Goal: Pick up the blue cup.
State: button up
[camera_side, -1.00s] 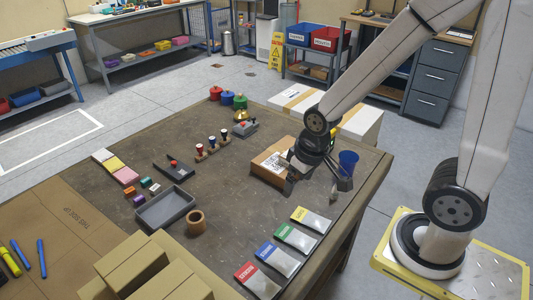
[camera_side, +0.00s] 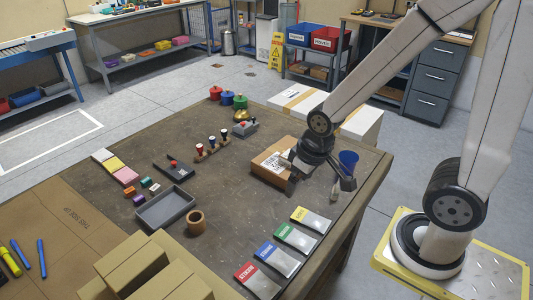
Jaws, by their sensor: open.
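The blue cup (camera_side: 348,161) stands on the right part of the brown work table (camera_side: 238,190), near its right edge. My gripper (camera_side: 321,190) is low over the table, just left of and in front of the cup. Its dark jaws are spread apart, and one finger reaches in front of the cup's lower part, hiding it. Whether that finger touches the cup I cannot tell. Nothing is visible between the jaws.
A cardboard box with a white label (camera_side: 270,167) is close left of my gripper. Several colored packets (camera_side: 310,219) lie in front. A grey tray (camera_side: 164,207) and a brown ring-shaped cup (camera_side: 196,222) stand further left.

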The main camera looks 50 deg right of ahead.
jog(key=shift+r, duration=0.15)
jog(key=shift+w+v, duration=0.55)
jog(key=shift+v, duration=1.85)
jog(key=w+d+n+g+h, duration=0.3)
jog(key=d+n+g+h, duration=0.25)
jog(key=d, duration=0.85)
jog(key=w+d+n+g+h, duration=0.35)
jog(key=d+n+h, duration=0.3)
jog(key=d, duration=0.85)
send_near(347, 166)
jog(key=d+f, duration=0.4)
jog(key=f, duration=0.1)
jog(key=shift+w+d+f, duration=0.15)
jog(key=shift+w+f, duration=0.1)
jog(key=shift+d, duration=0.1)
jog(key=shift+x, duration=1.25)
jog(key=shift+s, duration=0.1)
